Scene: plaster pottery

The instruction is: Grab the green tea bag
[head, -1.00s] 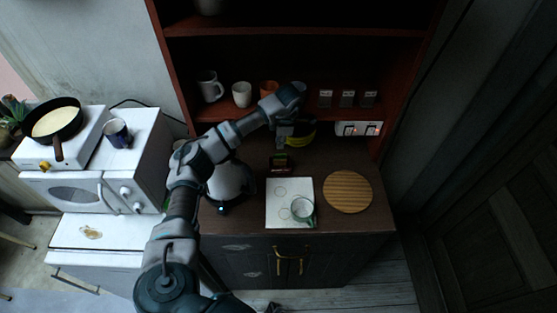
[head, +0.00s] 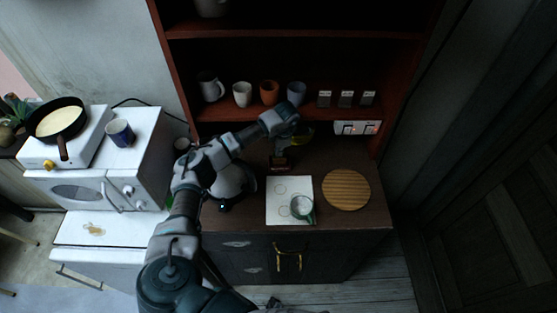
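A small box (head: 279,167), too dark and small to read, sits on the dark brown counter behind the white tray. I cannot make out a separate green tea bag; it may be at this box. My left gripper (head: 283,152) hangs down from its arm right over the box and covers much of it. Its fingers are dark and tiny here, so I cannot tell whether they are open, shut or touching the box. My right gripper is not in view.
A white tray (head: 276,209) holds a green-handled glass cup (head: 302,208). A round wooden board (head: 346,190) lies to its right. A white kettle (head: 234,183) stands left, partly behind my arm. A yellow-and-black item (head: 304,137) is behind the gripper. Cups (head: 242,94) line the shelf.

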